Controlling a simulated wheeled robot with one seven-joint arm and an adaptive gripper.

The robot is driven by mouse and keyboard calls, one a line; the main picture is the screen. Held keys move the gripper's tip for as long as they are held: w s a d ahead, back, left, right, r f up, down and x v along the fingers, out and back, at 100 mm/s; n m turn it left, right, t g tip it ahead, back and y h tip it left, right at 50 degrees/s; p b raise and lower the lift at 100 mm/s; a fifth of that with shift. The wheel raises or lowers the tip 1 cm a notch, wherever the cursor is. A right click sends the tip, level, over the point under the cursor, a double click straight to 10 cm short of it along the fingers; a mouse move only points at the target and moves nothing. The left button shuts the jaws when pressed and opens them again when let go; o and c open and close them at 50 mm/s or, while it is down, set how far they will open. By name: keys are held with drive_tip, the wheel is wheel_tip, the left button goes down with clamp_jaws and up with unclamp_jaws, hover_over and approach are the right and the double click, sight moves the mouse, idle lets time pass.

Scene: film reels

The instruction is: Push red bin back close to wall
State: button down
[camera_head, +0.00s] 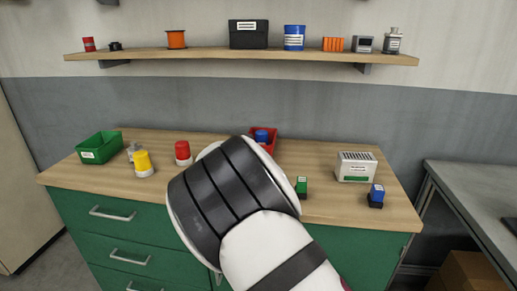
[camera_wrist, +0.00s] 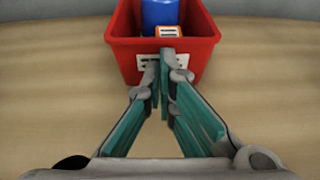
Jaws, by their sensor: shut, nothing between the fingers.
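The red bin (camera_wrist: 202,52) stands upright on the wooden counter and holds a blue cylinder (camera_wrist: 159,14) and a small orange and white item (camera_wrist: 168,31). In the wrist view, my gripper (camera_wrist: 166,68) is shut and empty, with its fingertips at the labelled front face of the bin. They look to be touching it, but I cannot be sure. In the head view, the red bin (camera_head: 273,136) is mostly hidden behind my arm, near the wall (camera_head: 330,110) at the back of the counter. My gripper is hidden behind my arm there.
On the counter (camera_head: 330,205) are a green bin (camera_head: 99,147), yellow-topped (camera_head: 143,162) and red-topped (camera_head: 183,151) containers, a green item (camera_head: 301,186), a white box (camera_head: 356,167) and a blue item (camera_head: 376,195). A loaded shelf (camera_head: 240,54) hangs above.

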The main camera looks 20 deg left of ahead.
drive_tip(key=shift+w+a, duration=0.25)
drive_tip(key=shift+w, duration=0.65)
drive_tip(key=shift+w+a, duration=0.2)
drive_tip(key=shift+w, duration=0.65)
drive_tip(key=shift+w+r+p+v, duration=0.1)
drive_tip(key=shift+r+p+v, duration=0.15)
drive_tip(key=shift+v, duration=0.7)
drive_tip(key=shift+w+r+p+v, duration=0.1)
drive_tip(key=shift+r+p+v, duration=0.15)
drive_tip(key=shift+v, duration=0.7)
drive_tip(key=shift+r+p+v, duration=0.15)
drive_tip(key=shift+p+v, duration=0.2)
drive_tip(key=shift+v, duration=0.6)
